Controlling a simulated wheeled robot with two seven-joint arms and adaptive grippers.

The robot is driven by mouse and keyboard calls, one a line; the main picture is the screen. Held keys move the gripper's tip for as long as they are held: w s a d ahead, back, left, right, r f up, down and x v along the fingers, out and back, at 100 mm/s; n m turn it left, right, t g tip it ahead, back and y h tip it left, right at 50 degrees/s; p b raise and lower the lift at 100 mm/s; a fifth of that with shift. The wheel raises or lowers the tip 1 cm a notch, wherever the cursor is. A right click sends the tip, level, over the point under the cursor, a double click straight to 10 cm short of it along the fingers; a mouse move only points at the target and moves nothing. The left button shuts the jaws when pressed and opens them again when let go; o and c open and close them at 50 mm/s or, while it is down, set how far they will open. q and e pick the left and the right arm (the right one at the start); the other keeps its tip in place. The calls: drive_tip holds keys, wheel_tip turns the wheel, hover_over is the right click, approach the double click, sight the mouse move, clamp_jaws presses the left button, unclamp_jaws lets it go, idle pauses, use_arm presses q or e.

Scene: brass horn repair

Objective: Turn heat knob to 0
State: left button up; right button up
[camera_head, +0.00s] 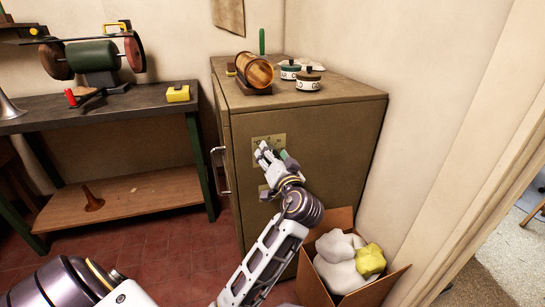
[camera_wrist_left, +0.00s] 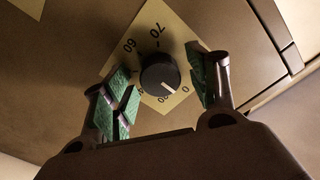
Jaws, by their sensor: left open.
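The heat knob (camera_wrist_left: 160,75) is a round black dial with a white pointer line on a pale numbered plate (camera_wrist_left: 152,28) on the cabinet front. In the left wrist view its pointer slants to the lower right, close to the 0 mark; the exact reading is hard to tell. My left gripper (camera_wrist_left: 165,88) is open, its green-padded fingers on either side of the knob, with visible gaps. In the head view my left gripper (camera_head: 272,155) is at the upper plate (camera_head: 278,139), and the knob cannot be made out behind it. My right gripper is not in view.
The brown cabinet (camera_head: 330,130) carries a wooden barrel (camera_head: 255,71) and two lidded pots (camera_head: 308,80). A cardboard box (camera_head: 345,217) with white and yellow lumps stands beside it. A workbench (camera_head: 130,107) with a grinder (camera_head: 93,56) is on the left. Red floor lies between them.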

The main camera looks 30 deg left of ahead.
sight(269, 121)
use_arm(q)
drive_tip(key=shift+r, duration=0.15)
drive_tip(key=shift+r, duration=4.9)
drive_tip(key=shift+f, duration=0.1)
